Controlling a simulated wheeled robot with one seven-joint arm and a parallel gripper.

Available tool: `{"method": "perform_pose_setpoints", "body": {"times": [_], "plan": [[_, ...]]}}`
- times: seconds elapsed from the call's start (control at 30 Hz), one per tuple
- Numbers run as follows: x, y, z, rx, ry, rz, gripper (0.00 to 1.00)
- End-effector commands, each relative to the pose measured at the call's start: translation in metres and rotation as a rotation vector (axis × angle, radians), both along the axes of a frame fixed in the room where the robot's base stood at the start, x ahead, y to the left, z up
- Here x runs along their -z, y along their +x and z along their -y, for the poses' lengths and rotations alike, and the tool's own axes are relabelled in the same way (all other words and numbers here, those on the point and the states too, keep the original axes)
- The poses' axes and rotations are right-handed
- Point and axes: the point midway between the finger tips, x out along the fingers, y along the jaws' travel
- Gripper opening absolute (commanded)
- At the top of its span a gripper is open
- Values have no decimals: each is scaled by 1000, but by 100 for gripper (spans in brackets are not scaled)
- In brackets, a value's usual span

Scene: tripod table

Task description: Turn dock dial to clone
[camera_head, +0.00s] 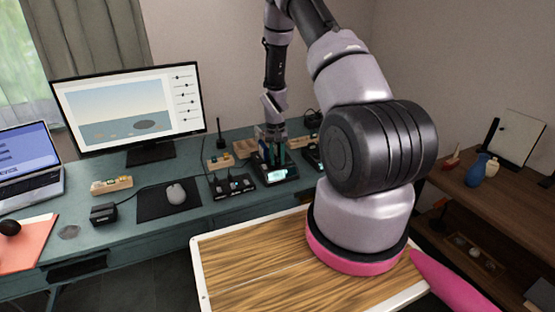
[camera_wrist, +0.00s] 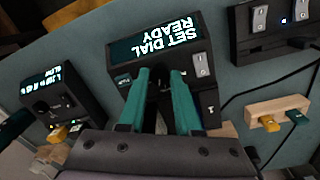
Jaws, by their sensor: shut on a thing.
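The dock (camera_head: 284,178) is a black box with a lit screen, standing on the teal desk below my gripper (camera_head: 273,148). In the wrist view the dock (camera_wrist: 122,62) appears upside down, and its screen (camera_wrist: 160,42) reads "SET DIAL READY". A grey rocker switch (camera_wrist: 201,64) is beside the screen. My gripper (camera_wrist: 160,88) has two teal fingers reaching down to the dock's face just below the screen. They are shut on the dock dial, which is mostly hidden between them. Its pointer and any "clone" mark cannot be read.
A second device with a small screen (camera_wrist: 52,85) and yellow plug stands close on one side. A black switch box (camera_head: 232,187) is on the other. A wooden block with sticks (camera_wrist: 277,117) is near. The monitor (camera_head: 130,105) and mouse (camera_head: 176,194) are farther left.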

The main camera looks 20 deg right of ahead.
Motion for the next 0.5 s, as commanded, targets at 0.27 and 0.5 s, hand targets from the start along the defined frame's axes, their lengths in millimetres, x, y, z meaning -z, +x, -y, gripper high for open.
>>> {"method": "perform_pose_setpoints", "body": {"times": [0.27, 0.5], "plan": [[0, 0, 0, -202, 0, 0, 0], [0, -1, 0, -306, 0, -1, 0]]}}
